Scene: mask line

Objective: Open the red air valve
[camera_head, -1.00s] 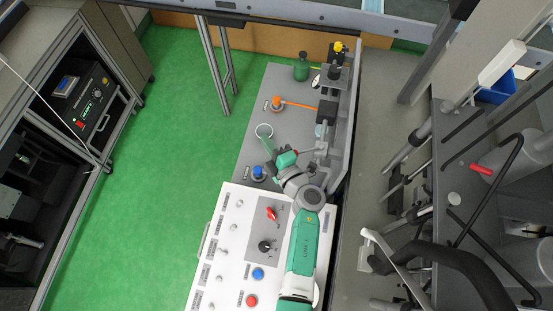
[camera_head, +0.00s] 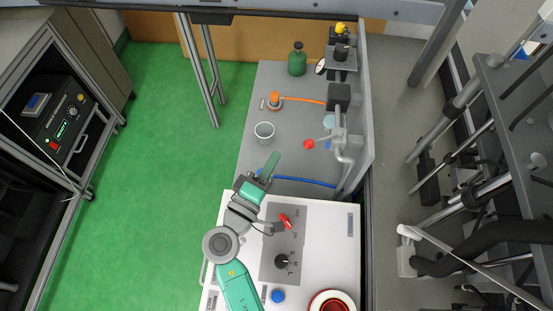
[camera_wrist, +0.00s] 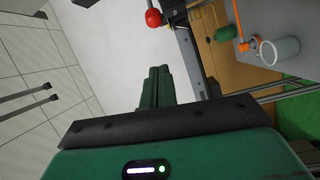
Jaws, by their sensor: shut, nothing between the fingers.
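The red air valve (camera_head: 309,144) shows as a red ball on a short lever. The lever reaches left from the grey upright pipe (camera_head: 339,150) on the grey bench. The red ball also shows at the top of the wrist view (camera_wrist: 153,18), beyond my fingers and apart from them. My gripper (camera_head: 271,161) is shut and empty, its green fingers together. In the head view it is left of and below the red ball, with a gap between. In the wrist view the closed fingers (camera_wrist: 156,84) are in the middle.
An orange hose fitting (camera_head: 274,99), a blue hose (camera_head: 306,181) and a green bottle (camera_head: 297,60) are on the bench. A white panel with a red switch (camera_head: 286,220) lies below my arm.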

